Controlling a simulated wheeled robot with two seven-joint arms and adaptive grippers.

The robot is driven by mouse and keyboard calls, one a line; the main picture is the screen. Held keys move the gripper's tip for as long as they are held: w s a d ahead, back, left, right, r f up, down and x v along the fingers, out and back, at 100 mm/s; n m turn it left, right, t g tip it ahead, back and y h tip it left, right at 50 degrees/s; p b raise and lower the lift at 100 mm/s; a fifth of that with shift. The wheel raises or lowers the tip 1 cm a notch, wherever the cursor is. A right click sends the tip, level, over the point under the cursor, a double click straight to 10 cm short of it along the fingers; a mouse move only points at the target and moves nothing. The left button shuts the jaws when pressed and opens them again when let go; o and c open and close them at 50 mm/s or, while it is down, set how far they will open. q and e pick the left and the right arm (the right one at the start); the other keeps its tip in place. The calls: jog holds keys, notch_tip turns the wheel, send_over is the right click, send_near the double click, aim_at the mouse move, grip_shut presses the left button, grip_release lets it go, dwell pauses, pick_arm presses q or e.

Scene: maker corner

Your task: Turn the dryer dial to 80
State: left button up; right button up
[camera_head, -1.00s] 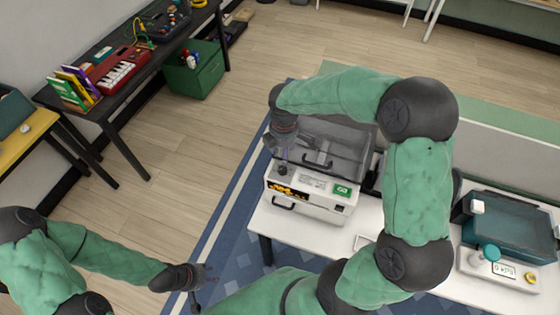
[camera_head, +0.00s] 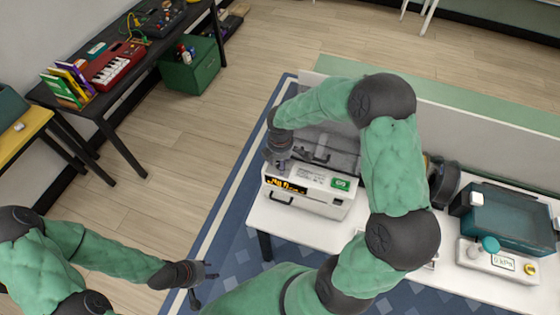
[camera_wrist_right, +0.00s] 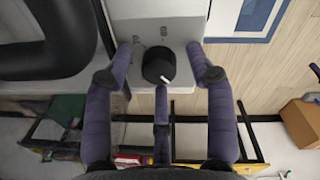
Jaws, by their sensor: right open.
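The dryer (camera_head: 330,207) is a white box with a dark see-through lid, an orange-lit display (camera_head: 285,186) and a green label, on the white table. The display's digits are too small to read surely. Its black dial (camera_wrist_right: 157,62) has a white pointer aimed down and slightly right in the right wrist view. In the head view the right gripper (camera_head: 279,160) hides the dial. My left gripper (camera_head: 204,279) is open and empty, away from the dryer.
A teal-lidded machine (camera_head: 507,220) stands on the white table (camera_head: 262,217) at the right. A dark round object (camera_head: 444,183) stands between it and my right arm. A dark bench (camera_head: 118,92) with books and a keyboard is at upper left. The floor between is clear.

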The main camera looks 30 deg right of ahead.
grip_shut()
jog(key=m+b, duration=0.2)
jog(key=m, duration=0.1)
jog(key=shift+f, duration=0.15)
jog(key=m+b, duration=0.2)
jog(key=m, duration=0.3)
jog(key=shift+w, duration=0.1)
jog(key=m+b, duration=0.2)
jog(key=m, duration=0.2)
jog(key=shift+g, duration=0.3)
jog(key=m+b, duration=0.1)
jog(key=m, duration=0.3)
jog(key=shift+m, duration=0.3)
